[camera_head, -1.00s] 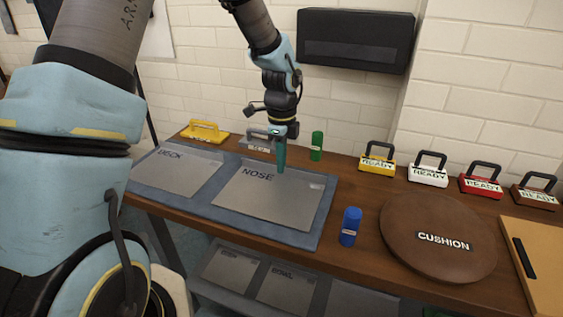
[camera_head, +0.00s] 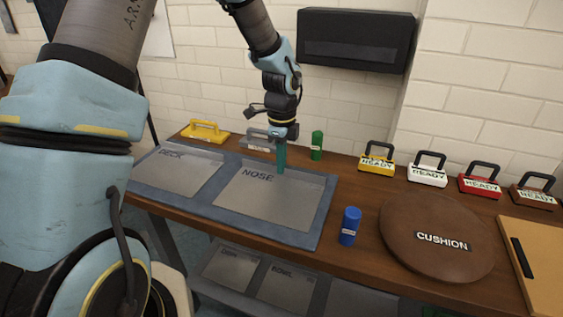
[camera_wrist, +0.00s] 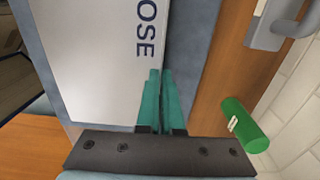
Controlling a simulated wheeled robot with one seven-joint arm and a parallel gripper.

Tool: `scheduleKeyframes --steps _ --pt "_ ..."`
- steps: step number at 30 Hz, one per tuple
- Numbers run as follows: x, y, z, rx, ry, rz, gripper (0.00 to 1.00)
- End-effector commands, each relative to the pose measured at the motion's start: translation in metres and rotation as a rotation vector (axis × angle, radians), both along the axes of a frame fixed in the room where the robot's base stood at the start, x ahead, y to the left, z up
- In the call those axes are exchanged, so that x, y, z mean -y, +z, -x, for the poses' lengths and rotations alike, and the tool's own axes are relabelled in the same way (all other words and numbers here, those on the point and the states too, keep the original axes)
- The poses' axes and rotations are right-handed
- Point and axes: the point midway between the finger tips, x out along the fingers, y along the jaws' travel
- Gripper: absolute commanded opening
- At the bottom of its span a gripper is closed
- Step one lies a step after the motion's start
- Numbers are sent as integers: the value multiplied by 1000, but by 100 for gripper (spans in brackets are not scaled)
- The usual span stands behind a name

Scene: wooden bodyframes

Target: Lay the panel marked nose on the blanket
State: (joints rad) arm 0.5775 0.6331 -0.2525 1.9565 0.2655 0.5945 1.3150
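The grey panel marked NOSE (camera_head: 265,205) lies flat on the blue-grey blanket (camera_head: 310,238), to the right of a panel marked DECK (camera_head: 180,172). My gripper (camera_head: 281,172) points down at the NOSE panel's back edge, near its lettering. In the wrist view, the gripper's teal fingers (camera_wrist: 161,75) are close together with only a narrow gap, over the edge of the NOSE panel (camera_wrist: 95,60). Whether they pinch the edge or only stand at it cannot be told.
A green cylinder (camera_head: 317,146) stands right of my gripper; a grey handled block (camera_head: 256,139) is behind it. A blue cylinder (camera_head: 349,227) stands just right of the blanket. A round brown cushion (camera_head: 437,238) and several READY blocks fill the right side. More panels lie on the shelf below.

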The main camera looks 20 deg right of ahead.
Motion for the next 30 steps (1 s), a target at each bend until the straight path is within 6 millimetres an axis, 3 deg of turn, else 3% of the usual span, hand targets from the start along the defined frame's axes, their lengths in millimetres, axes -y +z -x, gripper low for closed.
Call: scheduleKeyframes --steps 9,18,24,30 --pt "0 0 0 0 0 0 0" --pt "0 0 0 0 0 0 36" --pt "0 0 0 0 0 0 38" --pt "0 0 0 -1 0 -1 61"
